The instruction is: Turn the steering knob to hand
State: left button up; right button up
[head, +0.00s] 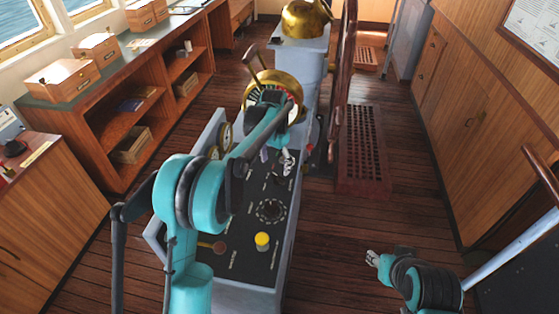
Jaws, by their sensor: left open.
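A grey console (252,275) with a black sloping panel stands in front of me. A round black dial knob (270,210) with pale marks around it sits in the middle of the panel. The labels are too small to read, so I cannot tell whether it is the steering knob or which way it points. My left arm reaches over the console. My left gripper (277,160) is open above the upper panel, beyond the dial and apart from it; the forearm hides part of the panel there. My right gripper (373,258) is over the floor, right of the console; its finger opening is unclear.
A brass telegraph (262,90) with a lever rises behind. A wooden wheel (343,80) stands beyond. The floor (350,225) right of the console is clear.

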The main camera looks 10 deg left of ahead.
aim_at(277, 177)
pick_arm(q)
jog(key=shift+w+d+f, duration=0.1)
jog(key=shift+w+f, duration=0.2)
jog(key=shift+w, duration=0.25)
jog(key=shift+w+f, duration=0.3)
jog(key=shift+w, duration=0.2)
notch_tip(277, 177, down, 8)
jog(key=shift+s+r+b, duration=0.1)
jog(key=shift+r+b, duration=0.05)
jog(key=shift+b, duration=0.45)
pick_arm(e)
jog(key=shift+w+f, duration=0.25)
jog(key=shift+f, duration=0.1)
pick_arm(q)
jog(key=c, duration=1.2)
